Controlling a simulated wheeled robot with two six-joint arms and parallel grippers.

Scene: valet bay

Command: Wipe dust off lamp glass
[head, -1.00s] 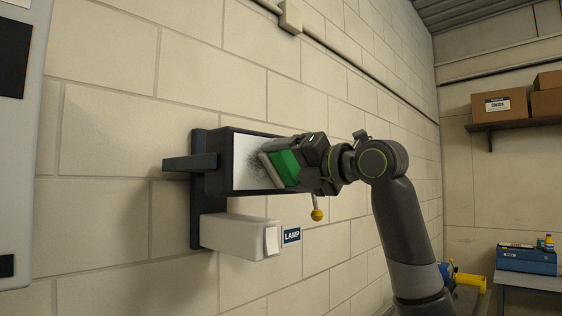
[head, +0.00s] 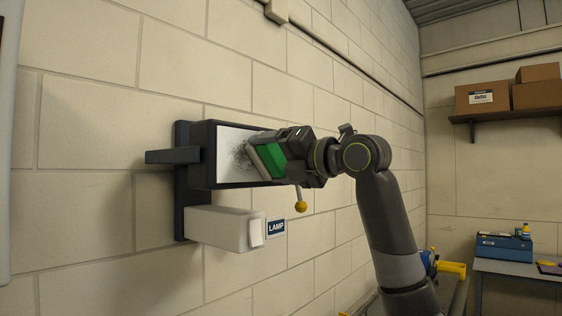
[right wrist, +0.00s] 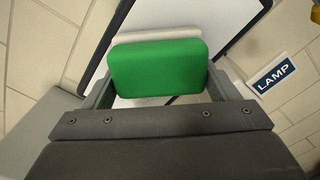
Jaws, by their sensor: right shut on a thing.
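The lamp (head: 200,155) is a dark box on a wall bracket, with a white glass face (head: 228,165) turned toward me. A dark dust patch shows on the glass, partly behind the pad. My right gripper (head: 275,158) is shut on a green-backed wiping pad (head: 268,160) with a pale face. It holds the pad at the right part of the glass, seemingly against it; exact contact is hard to tell. In the right wrist view the green pad (right wrist: 158,68) sits between the fingers, over the white glass (right wrist: 190,20). My left gripper is not in view.
A pale box (head: 218,228) with a white switch sits under the lamp, beside a blue LAMP label (head: 276,227). A shelf with cartons (head: 482,97) and a table with a blue box (head: 503,245) stand at the right.

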